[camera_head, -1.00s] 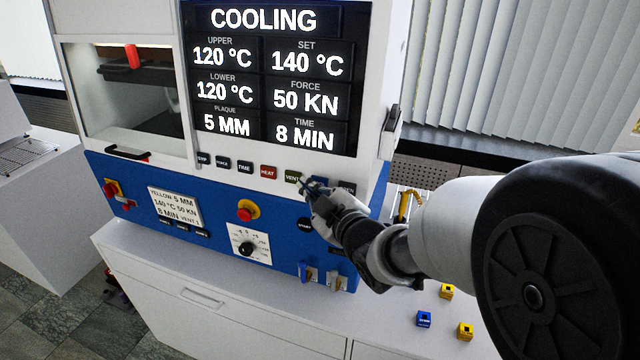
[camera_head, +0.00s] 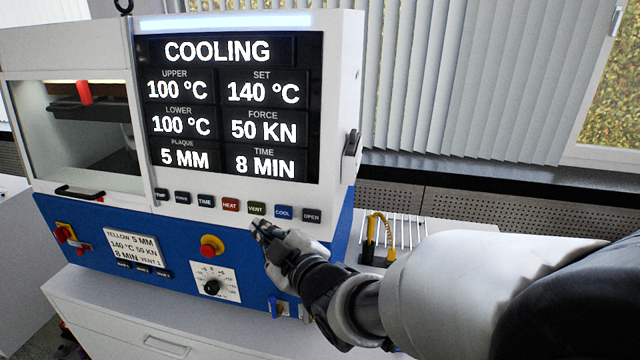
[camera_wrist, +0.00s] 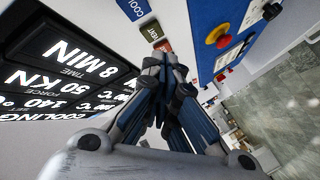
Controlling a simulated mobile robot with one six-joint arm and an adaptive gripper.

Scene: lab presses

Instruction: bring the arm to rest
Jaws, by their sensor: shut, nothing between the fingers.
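My gripper (camera_head: 262,232) is shut and empty in front of the press's blue lower panel, just below the row of buttons. In the wrist view my gripper (camera_wrist: 166,62) shows its fingers together, pointing toward the press face. The press (camera_head: 120,215) is white above and blue below. Its display (camera_head: 235,110) reads COOLING, upper 100 °C, lower 100 °C, set 140 °C, 50 KN, 5 MM and 8 MIN. The VENT button (camera_head: 257,208), the blue COOL button (camera_head: 284,212) and the OPEN button (camera_head: 311,216) are close to my fingertips. I cannot tell whether the fingers touch the panel.
A red emergency stop (camera_head: 211,246) and a black dial (camera_head: 212,287) are on the blue panel. A white cabinet (camera_head: 110,315) carries the press. A yellow-handled tool (camera_head: 372,240) stands by a rack at right. Blinds (camera_head: 460,80) hang behind.

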